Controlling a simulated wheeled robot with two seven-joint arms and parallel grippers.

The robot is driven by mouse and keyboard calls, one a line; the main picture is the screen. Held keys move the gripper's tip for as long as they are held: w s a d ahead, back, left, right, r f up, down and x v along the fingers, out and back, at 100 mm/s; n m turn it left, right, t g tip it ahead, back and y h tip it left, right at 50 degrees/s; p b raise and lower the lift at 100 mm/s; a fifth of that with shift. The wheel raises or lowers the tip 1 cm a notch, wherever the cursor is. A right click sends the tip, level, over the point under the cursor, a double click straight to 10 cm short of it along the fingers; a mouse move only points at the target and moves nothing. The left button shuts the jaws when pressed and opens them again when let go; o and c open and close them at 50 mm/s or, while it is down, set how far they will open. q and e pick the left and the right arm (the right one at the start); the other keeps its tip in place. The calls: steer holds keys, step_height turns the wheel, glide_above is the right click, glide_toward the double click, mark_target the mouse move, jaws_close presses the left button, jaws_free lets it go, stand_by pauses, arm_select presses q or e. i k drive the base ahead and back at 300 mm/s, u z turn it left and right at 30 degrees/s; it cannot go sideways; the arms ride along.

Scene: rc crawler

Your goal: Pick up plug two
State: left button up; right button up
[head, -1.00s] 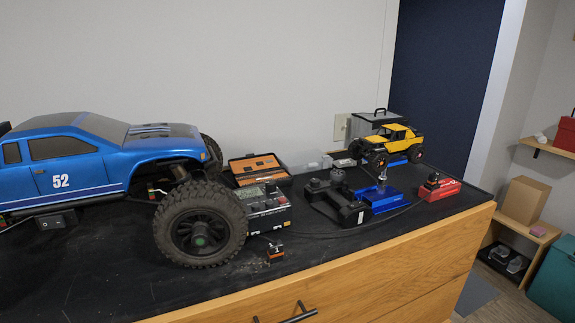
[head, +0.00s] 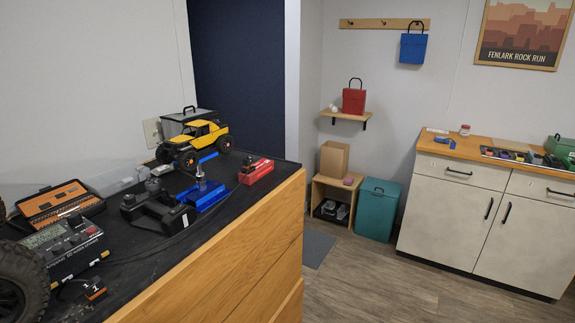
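A small dark plug (head: 95,288) with an orange part and a white "1" on it lies on the black bench top at the lower left, in front of the charger (head: 66,248). I cannot make out a plug marked two in the head view. Small dark parts sit on top of the red block (head: 254,174), too small to identify. Neither of my grippers shows in the head view.
The bench (head: 240,260) carries a yellow crawler (head: 193,142), a blue block (head: 208,196), a black transmitter (head: 150,207) and an orange-lined case (head: 62,205). Open floor (head: 365,278) lies between it and a white cabinet (head: 455,210). A teal bin (head: 377,210) stands at the back.

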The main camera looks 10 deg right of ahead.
mark_target(246, 163)
steer(key=k, duration=0.55)
steer(key=z, duration=0.85)
steer(key=i, duration=0.5)
steer(key=z, duration=0.75)
steer(key=i, duration=1.05)
steer(key=u, duration=0.95)
steer(key=i, duration=0.6)
steer(key=u, duration=0.75)
